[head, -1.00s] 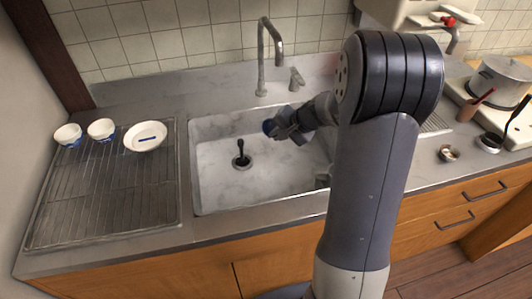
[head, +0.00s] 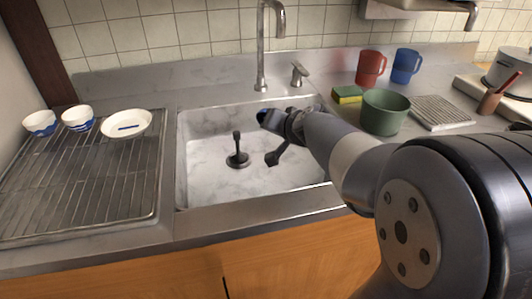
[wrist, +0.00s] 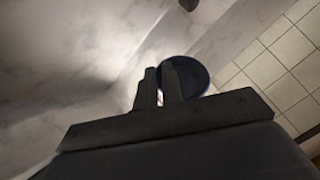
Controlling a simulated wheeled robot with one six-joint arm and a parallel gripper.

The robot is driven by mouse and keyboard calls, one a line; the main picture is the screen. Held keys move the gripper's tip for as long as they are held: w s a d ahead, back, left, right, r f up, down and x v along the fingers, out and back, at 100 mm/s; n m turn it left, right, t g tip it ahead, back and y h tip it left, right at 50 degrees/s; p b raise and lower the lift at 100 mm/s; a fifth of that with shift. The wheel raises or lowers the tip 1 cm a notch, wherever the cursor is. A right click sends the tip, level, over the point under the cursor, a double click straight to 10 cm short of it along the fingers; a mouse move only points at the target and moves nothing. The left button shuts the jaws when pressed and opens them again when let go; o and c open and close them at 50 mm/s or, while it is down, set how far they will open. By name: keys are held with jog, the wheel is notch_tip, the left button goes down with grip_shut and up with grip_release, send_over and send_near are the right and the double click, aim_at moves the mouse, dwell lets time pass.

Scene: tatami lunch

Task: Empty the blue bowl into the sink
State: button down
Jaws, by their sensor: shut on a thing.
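My gripper (head: 275,121) is over the sink (head: 208,178), near its back right. It is shut on the blue bowl (head: 262,116), which shows only as a small dark blue piece in the head view. In the wrist view the fingers (wrist: 160,86) pinch the bowl's near rim, and the dark round bowl (wrist: 199,74) shows beyond them. What is in the bowl is too dark to tell, and its exact tilt is unclear. The sink floor is pale and marbled.
A black upright stopper (head: 237,153) stands in the sink. The faucet (head: 261,55) rises behind. A green pot (head: 385,112), sponge (head: 347,95), red mug (head: 370,68) and blue mug (head: 405,66) stand at right. A drying rack (head: 85,185) holds white bowls (head: 78,118) at left.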

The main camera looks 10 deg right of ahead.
jog(key=n+t+b, duration=0.1)
jog(key=t+b, duration=0.1)
jog(key=b, duration=0.4)
jog(key=n+t+h+b, duration=0.1)
jog(key=t+b, duration=0.1)
jog(key=b, duration=0.4)
jog(key=n+t+h+b, duration=0.1)
jog(key=b, duration=0.5)
jog(key=shift+s+a+r+n+t, duration=0.15)
jog(key=shift+s+a+n+t, duration=0.15)
jog(key=shift+s+a+t, duration=0.1)
